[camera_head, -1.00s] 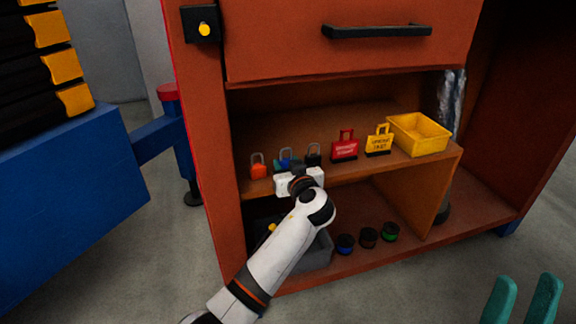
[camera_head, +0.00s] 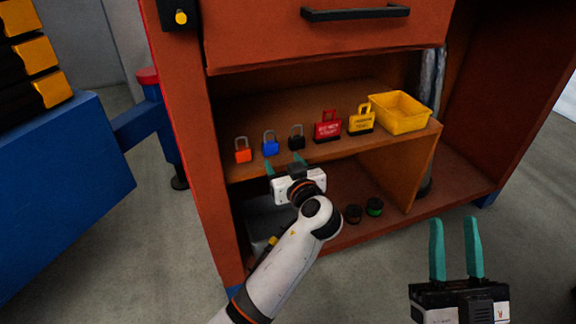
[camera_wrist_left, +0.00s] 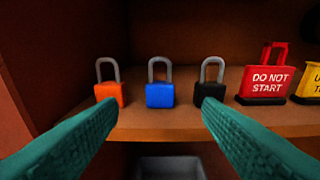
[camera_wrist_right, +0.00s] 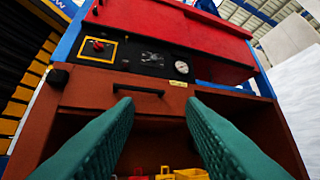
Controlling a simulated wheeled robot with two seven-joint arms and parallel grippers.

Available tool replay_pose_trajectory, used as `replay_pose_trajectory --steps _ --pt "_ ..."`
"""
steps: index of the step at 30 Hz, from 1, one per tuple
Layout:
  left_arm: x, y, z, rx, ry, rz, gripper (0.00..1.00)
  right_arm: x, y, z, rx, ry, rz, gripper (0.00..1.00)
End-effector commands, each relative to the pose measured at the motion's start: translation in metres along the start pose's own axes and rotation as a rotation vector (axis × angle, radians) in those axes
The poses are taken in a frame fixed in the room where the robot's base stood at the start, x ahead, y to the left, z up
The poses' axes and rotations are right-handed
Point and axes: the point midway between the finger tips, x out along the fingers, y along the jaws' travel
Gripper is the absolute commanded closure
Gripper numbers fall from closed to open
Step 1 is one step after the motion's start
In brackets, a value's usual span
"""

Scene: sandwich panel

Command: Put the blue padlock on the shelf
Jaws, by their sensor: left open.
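The blue padlock (camera_head: 270,147) stands upright on the shelf (camera_head: 350,148), between an orange padlock (camera_head: 243,154) and a black padlock (camera_head: 297,141). In the left wrist view the blue padlock (camera_wrist_left: 160,94) is centred beyond the fingers, with nothing touching it. My left gripper (camera_head: 285,164) is open and empty, just in front of the shelf edge. My right gripper (camera_head: 456,248) has its fingers apart and empty, in front of the cabinet at the lower right. In the right wrist view its fingers (camera_wrist_right: 160,115) point at the cabinet front.
A red tag (camera_head: 327,127), a yellow tag (camera_head: 361,120) and a yellow bin (camera_head: 399,111) stand further right on the shelf. A drawer with a black handle (camera_head: 355,13) is above.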

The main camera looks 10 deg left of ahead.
Motion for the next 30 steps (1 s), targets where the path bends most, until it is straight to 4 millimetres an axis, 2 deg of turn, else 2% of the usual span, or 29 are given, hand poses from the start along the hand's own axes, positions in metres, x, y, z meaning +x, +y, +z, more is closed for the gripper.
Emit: replay_pose_trajectory --steps 3,8,11,13,16,20,24,27,30 --pt "-0.016 0.0 0.0 0.001 0.0 -0.002 0.4 0.001 -0.001 -0.009 -0.003 0.064 -0.002 0.64" --pt "-0.025 0.0 -0.005 0.011 0.01 -0.033 0.4 0.0 -0.002 -0.015 -0.005 0.104 -0.004 0.64" --pt "-0.03 -0.002 -0.02 0.043 0.032 -0.153 0.4 -0.001 -0.002 -0.016 -0.005 0.108 -0.004 0.64" --pt "-0.04 -0.004 -0.032 0.066 0.035 -0.297 0.4 -0.001 -0.002 -0.016 -0.005 0.108 -0.004 0.64" --pt "-0.068 0.0 -0.035 0.069 -0.025 -0.533 0.4 -0.001 -0.002 -0.016 -0.005 0.107 -0.004 0.64" --pt "-0.118 0.024 -0.008 0.011 -0.215 -0.768 0.4 -0.001 -0.002 -0.016 -0.005 0.107 -0.004 0.64" --pt "-0.168 0.067 0.039 -0.091 -0.458 -0.87 0.4 -0.001 -0.002 -0.016 -0.004 0.107 -0.004 0.64" --pt "-0.191 0.096 0.066 -0.155 -0.59 -0.877 0.4 -0.001 -0.002 -0.017 -0.004 0.108 -0.004 0.64" --pt "-0.203 0.115 0.082 -0.193 -0.668 -0.867 0.4 -0.001 -0.002 -0.017 -0.004 0.108 -0.004 0.64"
